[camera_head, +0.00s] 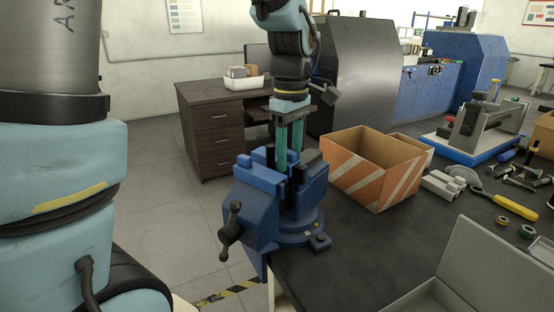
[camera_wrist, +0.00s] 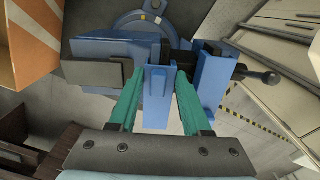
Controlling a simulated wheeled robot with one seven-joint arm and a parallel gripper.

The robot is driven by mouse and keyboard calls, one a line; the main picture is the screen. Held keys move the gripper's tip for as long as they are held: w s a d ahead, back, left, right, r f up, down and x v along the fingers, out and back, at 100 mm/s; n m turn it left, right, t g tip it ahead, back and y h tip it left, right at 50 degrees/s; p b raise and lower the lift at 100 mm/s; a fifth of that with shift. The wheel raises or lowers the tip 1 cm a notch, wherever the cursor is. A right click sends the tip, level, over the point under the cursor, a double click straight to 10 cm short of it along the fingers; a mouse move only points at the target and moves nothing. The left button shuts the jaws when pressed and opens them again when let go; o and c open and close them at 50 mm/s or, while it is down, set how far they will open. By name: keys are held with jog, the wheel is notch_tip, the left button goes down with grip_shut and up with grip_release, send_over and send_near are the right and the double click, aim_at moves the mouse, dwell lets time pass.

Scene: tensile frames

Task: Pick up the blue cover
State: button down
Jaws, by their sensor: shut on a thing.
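My gripper (camera_wrist: 159,78) points straight down over the bench vise, with its teal fingers on both sides of an upright blue cover (camera_wrist: 156,100). The fingers are shut on this flat blue piece, seen in the wrist view. In the head view, my gripper (camera_head: 289,160) comes down at the jaws of the blue vise (camera_head: 252,205). The cover's lower end is at the vise's jaw area, and I cannot tell whether it touches the vise.
The vise is fixed at the corner of the dark workbench (camera_head: 350,245). An orange-and-white striped box (camera_head: 365,180) stands close right of it. Farther right lie several tools, and a grey open case (camera_head: 490,265) is at the front. A dark desk (camera_head: 205,135) stands behind.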

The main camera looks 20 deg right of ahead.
notch_tip(320, 180, up, 9)
jog(key=shift+f+b, duration=0.1)
jog(key=shift+b, duration=0.3)
jog(key=shift+d+r+p, duration=0.1)
jog(key=shift+r+p, duration=0.2)
jog(key=shift+r, duration=0.15)
jog(key=shift+s+d+r+p, duration=0.1)
jog(key=shift+d+r+p, duration=0.1)
jog(key=shift+p, duration=0.55)
jog(key=p, duration=0.3)
jog(key=shift+s+d+f, duration=0.2)
jog(key=shift+s+f, duration=0.1)
jog(key=f+p, duration=0.1)
jog(key=s+p, duration=0.1)
jog(key=p, duration=0.1)
jog(key=shift+d+f, duration=0.15)
jog(key=shift+f, duration=0.25)
jog(key=shift+f+b, duration=2.05)
jog(key=shift+f, duration=0.25)
jog(key=shift+f+b, duration=0.5)
jog(key=shift+f, duration=0.9)
